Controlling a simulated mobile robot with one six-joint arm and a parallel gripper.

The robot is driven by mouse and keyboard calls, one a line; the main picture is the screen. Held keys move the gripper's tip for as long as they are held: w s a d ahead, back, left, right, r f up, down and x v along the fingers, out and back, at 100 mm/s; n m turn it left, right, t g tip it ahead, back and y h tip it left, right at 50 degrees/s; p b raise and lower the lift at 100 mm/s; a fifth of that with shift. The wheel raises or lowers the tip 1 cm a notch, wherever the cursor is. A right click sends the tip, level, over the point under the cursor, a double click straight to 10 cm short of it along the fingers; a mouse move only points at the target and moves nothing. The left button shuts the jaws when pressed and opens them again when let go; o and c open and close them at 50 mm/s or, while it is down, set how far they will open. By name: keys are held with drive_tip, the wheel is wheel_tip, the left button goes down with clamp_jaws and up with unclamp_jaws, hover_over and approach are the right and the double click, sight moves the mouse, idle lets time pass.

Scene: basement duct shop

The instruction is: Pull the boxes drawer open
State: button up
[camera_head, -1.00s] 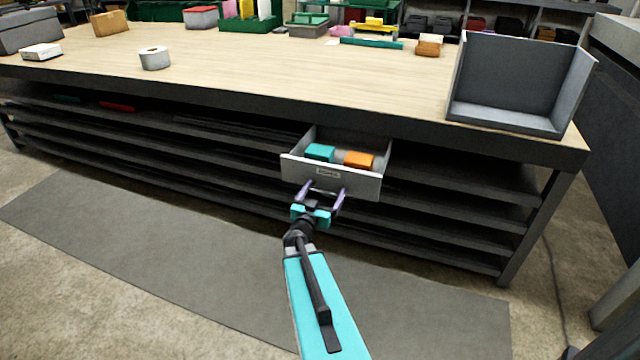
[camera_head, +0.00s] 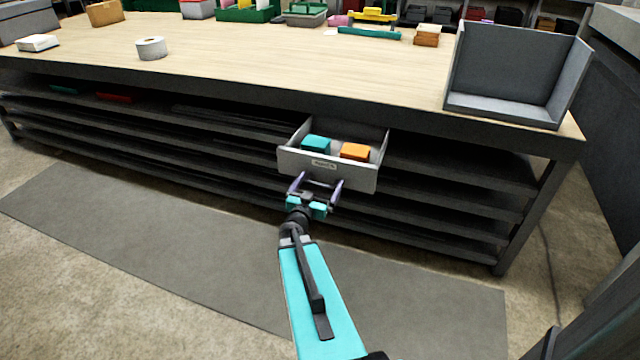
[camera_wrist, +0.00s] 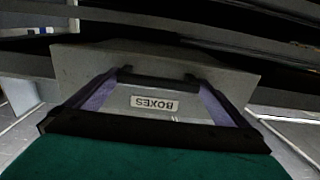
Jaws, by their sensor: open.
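The boxes drawer (camera_head: 299,161) is a grey drawer under the workbench top, and it stands pulled out. A teal box (camera_head: 316,144) and an orange box (camera_head: 354,152) lie inside it. Its front carries a label reading BOXES, which shows upside down in the wrist view (camera_wrist: 154,103). A dark bar handle (camera_wrist: 157,79) shows near that label. My gripper (camera_head: 317,182) is open just in front of the drawer front, with its purple fingers on either side of the label. Whether the fingers touch the drawer or handle cannot be told.
The long workbench (camera_head: 250,75) has dark shelves beneath it. A grey open bin (camera_head: 510,85) stands at its right end and a tape roll (camera_head: 151,48) at the left. A grey mat (camera_head: 150,240) covers the floor in front, which is clear.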

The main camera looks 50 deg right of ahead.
drive_tip(key=p+v, duration=1)
drive_tip(key=v, duration=0.3)
drive_tip(key=shift+a, duration=0.4)
idle(0.7)
drive_tip(key=shift+w, duration=0.1)
